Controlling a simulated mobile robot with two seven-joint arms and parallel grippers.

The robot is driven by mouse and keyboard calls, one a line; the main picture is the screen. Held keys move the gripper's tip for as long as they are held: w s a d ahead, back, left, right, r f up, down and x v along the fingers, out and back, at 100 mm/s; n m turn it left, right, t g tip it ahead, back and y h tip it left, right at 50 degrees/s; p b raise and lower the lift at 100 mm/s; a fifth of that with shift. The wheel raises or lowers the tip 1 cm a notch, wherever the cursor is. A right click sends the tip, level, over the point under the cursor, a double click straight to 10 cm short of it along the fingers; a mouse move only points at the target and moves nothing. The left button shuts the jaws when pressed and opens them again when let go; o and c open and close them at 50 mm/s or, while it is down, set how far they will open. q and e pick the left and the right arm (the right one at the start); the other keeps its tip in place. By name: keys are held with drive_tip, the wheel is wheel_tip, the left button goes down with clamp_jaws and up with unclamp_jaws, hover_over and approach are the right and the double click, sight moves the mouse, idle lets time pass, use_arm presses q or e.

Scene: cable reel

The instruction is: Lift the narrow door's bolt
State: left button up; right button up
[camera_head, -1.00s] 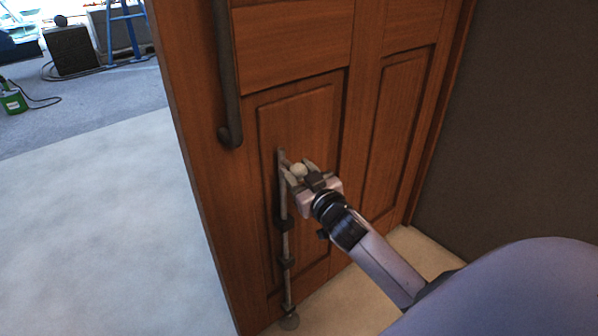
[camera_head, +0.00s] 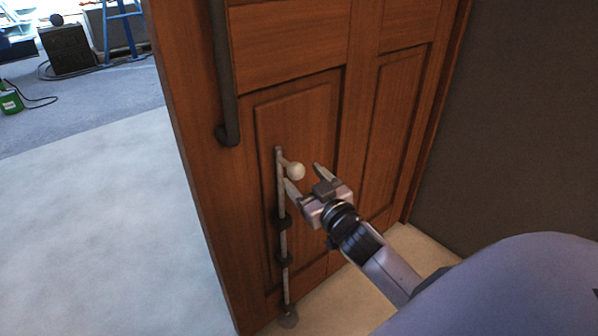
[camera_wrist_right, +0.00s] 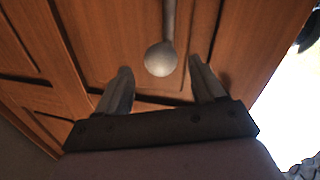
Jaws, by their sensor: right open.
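The narrow door (camera_head: 300,110) is brown panelled wood. Its bolt (camera_head: 282,240) is a thin grey vertical rod on the lower part of the door, running through dark brackets down to a round floor piece (camera_head: 289,320). A pale round knob (camera_head: 295,171) sticks out near the rod's top. My right gripper (camera_head: 304,180) is open just below and to the right of the knob. In the right wrist view the knob (camera_wrist_right: 161,60) lies ahead of and between the two spread fingers, apart from both. My left gripper is not in view.
A long dark handle (camera_head: 228,80) hangs on the door above and left of the bolt. A dark wall (camera_head: 520,130) stands at the right. Open pale floor (camera_head: 100,220) lies left of the door, with a green item (camera_head: 11,101) and cables farther back.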

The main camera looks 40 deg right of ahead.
drive_tip(key=shift+s+a, duration=0.15)
drive_tip(key=shift+s, duration=1.35)
use_arm(q)
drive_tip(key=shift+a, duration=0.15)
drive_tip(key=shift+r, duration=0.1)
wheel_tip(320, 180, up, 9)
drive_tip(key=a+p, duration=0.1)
drive_tip(key=p, duration=1.1)
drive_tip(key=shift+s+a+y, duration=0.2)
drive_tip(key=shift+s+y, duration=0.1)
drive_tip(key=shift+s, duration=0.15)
use_arm(e)
drive_tip(key=s+a+f+g+y, duration=0.2)
drive_tip(key=s+a+f+g, duration=0.1)
drive_tip(key=s+a+f, duration=0.2)
drive_tip(key=s+a+f+n+g+y, duration=0.1)
drive_tip(key=s+a+f+g, duration=0.3)
drive_tip(key=s+a, duration=0.4)
drive_tip(key=s+f+y, duration=0.1)
drive_tip(key=s, duration=0.4)
drive_tip(key=shift+a+n, duration=0.3)
drive_tip(key=shift+a, duration=0.05)
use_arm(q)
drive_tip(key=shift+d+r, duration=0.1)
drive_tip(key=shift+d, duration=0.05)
use_arm(e)
drive_tip(key=shift+s, duration=0.1)
